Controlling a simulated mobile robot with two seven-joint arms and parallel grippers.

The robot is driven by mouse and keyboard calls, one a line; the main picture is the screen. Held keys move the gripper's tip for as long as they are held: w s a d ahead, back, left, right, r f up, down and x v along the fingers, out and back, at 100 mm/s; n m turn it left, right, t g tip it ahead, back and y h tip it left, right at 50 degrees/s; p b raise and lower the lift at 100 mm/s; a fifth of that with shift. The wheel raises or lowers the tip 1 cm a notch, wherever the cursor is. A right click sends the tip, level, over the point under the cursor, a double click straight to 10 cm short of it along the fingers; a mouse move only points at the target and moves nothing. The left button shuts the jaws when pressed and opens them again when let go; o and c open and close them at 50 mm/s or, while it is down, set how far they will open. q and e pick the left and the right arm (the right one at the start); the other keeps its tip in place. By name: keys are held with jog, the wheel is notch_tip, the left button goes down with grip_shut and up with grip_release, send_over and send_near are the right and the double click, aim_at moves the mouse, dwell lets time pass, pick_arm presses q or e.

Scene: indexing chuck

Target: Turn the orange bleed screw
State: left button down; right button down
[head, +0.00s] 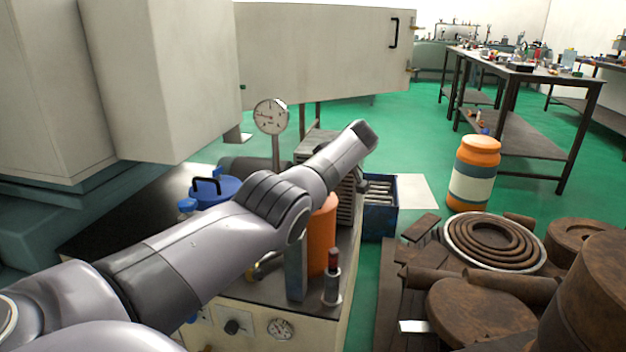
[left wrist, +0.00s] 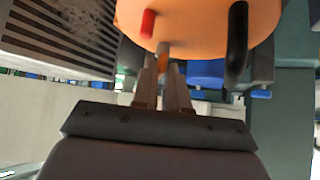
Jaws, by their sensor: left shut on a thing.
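The orange bleed screw (left wrist: 163,67) shows in the left wrist view as a small orange piece under a large orange rounded body (left wrist: 200,22). My left gripper (left wrist: 161,78) is shut on it, with one finger on each side; the fingers hide most of the screw. A red knob (left wrist: 148,23) and a black curved handle (left wrist: 237,45) are on either side of the fingers. In the head view my left arm crosses in front of an orange cylinder (head: 322,240); the screw and my fingertips cannot be made out there. My right gripper is not in view.
A dial gauge (head: 270,117) on a stem stands behind my arm. A red-topped fitting (head: 333,275) stands on the bench (head: 262,292) at its front. A blue crate (head: 380,222), an orange jar (head: 472,175) and rusty round parts (head: 480,312) are to the right.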

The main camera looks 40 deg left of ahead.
pick_arm(q)
jog(key=shift+f, duration=0.1)
jog(key=c, duration=1.2)
grip_release()
jog(key=shift+c, duration=0.2)
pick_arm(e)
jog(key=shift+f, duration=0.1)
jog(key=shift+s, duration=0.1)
